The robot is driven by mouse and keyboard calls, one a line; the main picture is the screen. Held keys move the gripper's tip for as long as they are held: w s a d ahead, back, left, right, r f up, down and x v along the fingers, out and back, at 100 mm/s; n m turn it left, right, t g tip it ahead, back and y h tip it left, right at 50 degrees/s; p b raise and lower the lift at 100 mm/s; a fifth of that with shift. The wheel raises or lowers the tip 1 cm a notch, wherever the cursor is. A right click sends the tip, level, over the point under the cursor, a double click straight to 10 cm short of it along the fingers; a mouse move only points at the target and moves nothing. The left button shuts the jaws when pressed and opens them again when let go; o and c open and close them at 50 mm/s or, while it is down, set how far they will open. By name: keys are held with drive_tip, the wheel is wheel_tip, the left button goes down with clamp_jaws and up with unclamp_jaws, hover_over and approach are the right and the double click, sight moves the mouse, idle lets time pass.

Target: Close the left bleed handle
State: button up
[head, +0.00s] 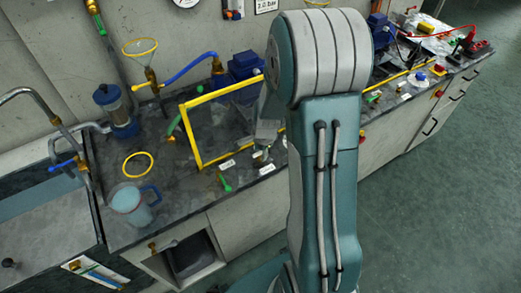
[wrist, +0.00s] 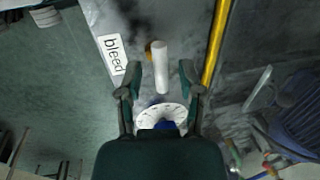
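In the wrist view a pale, rod-shaped handle (wrist: 160,68) with a brass-coloured fitting stands beside a white label reading "bleed" (wrist: 112,54). My gripper (wrist: 162,80) is open, with its dark fingers to the left and right of this handle. I see a gap on each side and cannot tell whether either finger touches it. In the head view my arm covers much of the bench middle, and the gripper is mostly hidden there. I cannot tell from these views whether this is the left bleed handle.
A yellow frame (head: 190,136) stands on the bench; a yellow bar (wrist: 215,45) shows right of my gripper in the wrist view. A white round dial (wrist: 162,115) lies below the handle there.

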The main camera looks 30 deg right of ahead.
wheel_tip(320, 180, up, 12)
drive_tip(key=s, duration=0.2)
drive_tip(key=shift+f, duration=0.15)
idle(0.4)
drive_tip(key=shift+s, duration=0.1)
drive_tip(key=s+a+r+n+t, duration=0.3)
drive_tip(key=s+a+r+n, duration=0.9)
drive_tip(key=s+n, duration=0.4)
drive_tip(key=shift+a+r+n, duration=0.25)
drive_tip(key=shift+r+n, duration=0.55)
drive_tip(key=shift+n, duration=0.1)
